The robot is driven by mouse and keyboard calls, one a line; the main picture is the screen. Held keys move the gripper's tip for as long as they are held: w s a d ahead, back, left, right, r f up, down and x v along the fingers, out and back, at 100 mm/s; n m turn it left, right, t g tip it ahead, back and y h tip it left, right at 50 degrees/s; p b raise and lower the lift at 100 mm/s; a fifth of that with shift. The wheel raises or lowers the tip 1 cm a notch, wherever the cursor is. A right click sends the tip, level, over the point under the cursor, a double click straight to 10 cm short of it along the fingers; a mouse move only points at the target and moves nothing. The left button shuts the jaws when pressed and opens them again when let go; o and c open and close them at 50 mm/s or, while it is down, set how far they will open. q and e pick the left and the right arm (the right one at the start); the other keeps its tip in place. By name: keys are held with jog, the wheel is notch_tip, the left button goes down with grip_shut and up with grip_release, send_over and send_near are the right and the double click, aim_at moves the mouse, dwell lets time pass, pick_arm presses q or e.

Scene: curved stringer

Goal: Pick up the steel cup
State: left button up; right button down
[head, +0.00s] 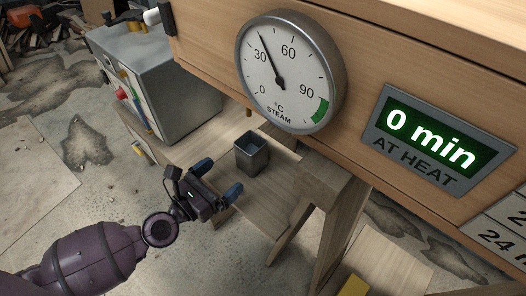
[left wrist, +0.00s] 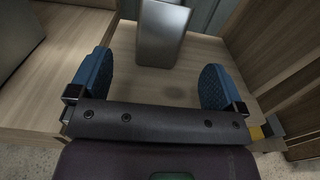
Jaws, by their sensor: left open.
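The steel cup (head: 252,153) is a grey, square-sided open cup. It stands upright on a low wooden shelf (head: 268,190) below the steam box. My left gripper (head: 218,178) is open, with its two blue fingertips pointing toward the cup from the front left, apart from it. Nothing is between the fingers. My right gripper is in neither view.
The wooden steam box with a dial (head: 289,72) and a green display (head: 430,137) overhangs at the right. A wooden trestle leg (head: 334,205) stands right of the cup. A grey metal box (head: 165,80) is behind left. Open concrete floor lies at left.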

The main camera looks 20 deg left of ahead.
aim_at(242, 156)
pick_arm(q)
jog(key=x, duration=0.3)
jog(key=p+x, duration=0.1)
jog(key=x, duration=0.1)
jog(key=shift+w+d+r, duration=0.1)
jog(key=shift+w+r, duration=0.05)
jog(key=shift+r, duration=0.15)
jog(key=x, duration=0.2)
jog(key=r+p+x, duration=0.1)
jog(key=x, duration=0.1)
jog(key=shift+w+d+f, duration=0.15)
jog(key=shift+w+f, duration=0.1)
jog(key=shift+w, duration=0.2)
jog(key=shift+c, duration=0.3)
jog(key=c, duration=1)
jog(key=shift+c, duration=0.4)
jog(key=shift+r+p, duration=0.15)
jog(key=shift+p, duration=0.15)
